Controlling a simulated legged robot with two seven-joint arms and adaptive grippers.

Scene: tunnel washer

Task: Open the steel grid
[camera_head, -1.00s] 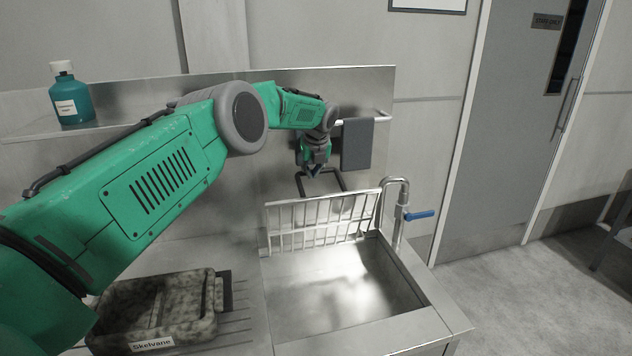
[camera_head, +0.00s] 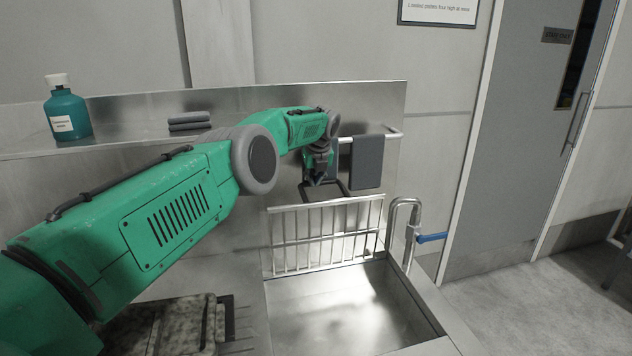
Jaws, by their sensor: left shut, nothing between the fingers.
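The steel grid (camera_head: 325,237) stands upright along the back edge of the sink basin (camera_head: 352,307), below the wall panel. My left gripper (camera_head: 318,183) is shut and empty just above the grid's top rail, in front of a dark bracket-like frame (camera_head: 343,190). I cannot tell whether it touches that frame or the rail. My left arm reaches in from the left across the counter. My right gripper is not in view.
A faucet (camera_head: 404,214) with a blue lever (camera_head: 432,237) stands at the sink's right. A grey cloth (camera_head: 367,163) hangs on a rail. A teal bottle (camera_head: 66,112) and folded cloths (camera_head: 189,122) sit on the shelf. A mottled tray (camera_head: 185,325) lies on the drainboard.

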